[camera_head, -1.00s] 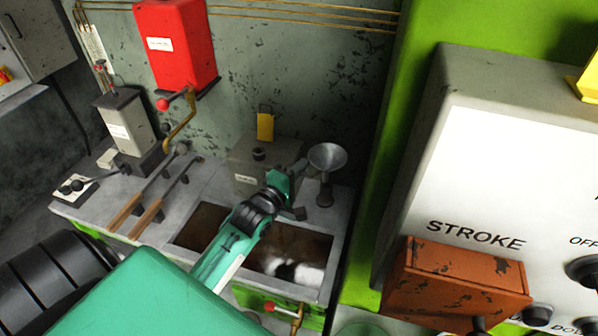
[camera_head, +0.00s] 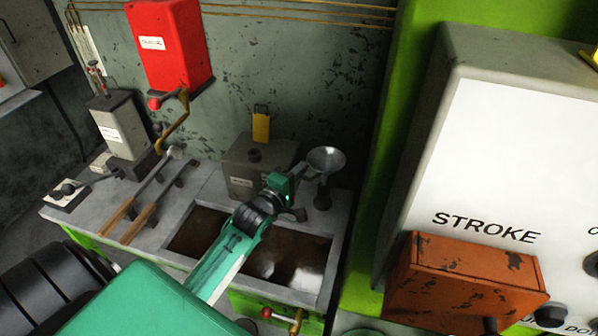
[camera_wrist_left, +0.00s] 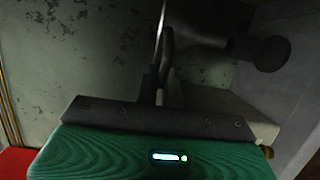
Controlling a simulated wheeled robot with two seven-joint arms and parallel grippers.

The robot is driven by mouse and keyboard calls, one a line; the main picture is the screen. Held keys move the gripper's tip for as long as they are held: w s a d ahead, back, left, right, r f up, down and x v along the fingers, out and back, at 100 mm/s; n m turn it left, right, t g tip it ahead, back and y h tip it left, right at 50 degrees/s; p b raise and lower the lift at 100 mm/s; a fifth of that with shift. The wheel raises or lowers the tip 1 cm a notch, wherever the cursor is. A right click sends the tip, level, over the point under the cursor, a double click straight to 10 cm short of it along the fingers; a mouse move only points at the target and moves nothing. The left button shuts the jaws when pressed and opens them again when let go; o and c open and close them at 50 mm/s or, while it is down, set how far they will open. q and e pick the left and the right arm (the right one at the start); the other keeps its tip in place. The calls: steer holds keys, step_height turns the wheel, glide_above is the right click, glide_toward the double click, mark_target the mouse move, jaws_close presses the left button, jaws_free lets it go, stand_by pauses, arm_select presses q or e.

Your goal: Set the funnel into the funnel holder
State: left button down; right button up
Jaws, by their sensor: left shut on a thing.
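The grey metal funnel (camera_head: 326,158) is upright, wide mouth up, at the back right of the bench. My left gripper (camera_head: 303,176) reaches it from the left and is shut on it near its lower side. The dark funnel holder (camera_head: 322,198) stands on the bench directly below the funnel. Whether the spout sits inside the holder or just above it cannot be told. In the left wrist view, the holder's dark round foot (camera_wrist_left: 272,53) shows, and the dark gripper fingers (camera_wrist_left: 155,85) meet the shadowed funnel. My right gripper is out of view.
A sunken bin (camera_head: 338,250) with dark and white contents lies in front of the funnel. A grey box (camera_head: 240,183) stands left of it. The green press frame (camera_head: 395,150) rises close on the right. Wooden-handled tools (camera_head: 140,212) lie at left.

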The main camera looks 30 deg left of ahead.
arm_select(q)
steer(key=shift+p, duration=0.65)
stand_by(1.0)
steer(key=shift+f+b, duration=1.2)
steer(key=shift+f, duration=1.1)
stand_by(0.4)
steer(key=c, duration=1.5)
jaws_free()
steer(key=shift+o, duration=0.2)
steer(key=s+b, duration=0.3)
steer(key=s, duration=1.1)
steer(key=shift+a, duration=0.2)
steer(key=shift+f, duration=0.1)
